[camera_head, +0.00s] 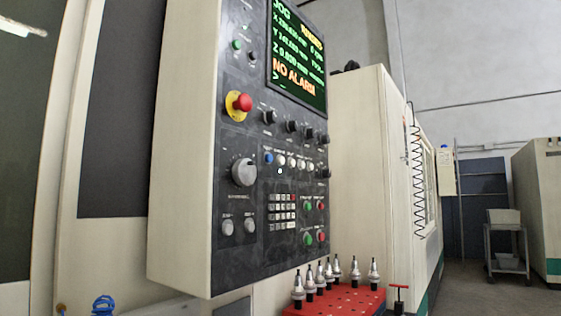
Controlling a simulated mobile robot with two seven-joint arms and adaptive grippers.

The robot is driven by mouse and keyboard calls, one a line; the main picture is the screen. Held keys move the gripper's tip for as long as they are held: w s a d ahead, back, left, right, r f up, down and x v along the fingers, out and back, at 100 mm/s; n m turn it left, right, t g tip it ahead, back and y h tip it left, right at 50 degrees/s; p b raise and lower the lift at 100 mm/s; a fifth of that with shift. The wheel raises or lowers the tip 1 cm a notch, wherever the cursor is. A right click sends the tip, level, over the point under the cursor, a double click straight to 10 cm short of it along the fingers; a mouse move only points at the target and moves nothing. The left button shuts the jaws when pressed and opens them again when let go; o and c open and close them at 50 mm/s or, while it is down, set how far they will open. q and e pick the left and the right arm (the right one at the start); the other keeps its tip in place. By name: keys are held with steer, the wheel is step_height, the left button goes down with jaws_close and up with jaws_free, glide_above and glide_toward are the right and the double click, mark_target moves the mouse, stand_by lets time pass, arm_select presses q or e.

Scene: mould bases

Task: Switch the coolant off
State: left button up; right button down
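The machine's control panel (232,190) fills the middle of the head view, a dark face on a cream housing. Its screen (296,55) reads JOG and NO ALARM. A blue button (268,158) sits at the left of a row of pale buttons (292,162), with a small bright light (280,171) just below the row. Green and red buttons (314,222) sit lower right, beside a keypad (283,211). Labels are too small to read, so I cannot tell which control is the coolant. Neither gripper is in view.
A red and yellow emergency stop (240,103) and a large grey dial (244,172) are on the panel's left. Below right, a red rack (345,302) holds several metal tool holders. A second machine (375,170) and a grey cart (506,240) stand behind.

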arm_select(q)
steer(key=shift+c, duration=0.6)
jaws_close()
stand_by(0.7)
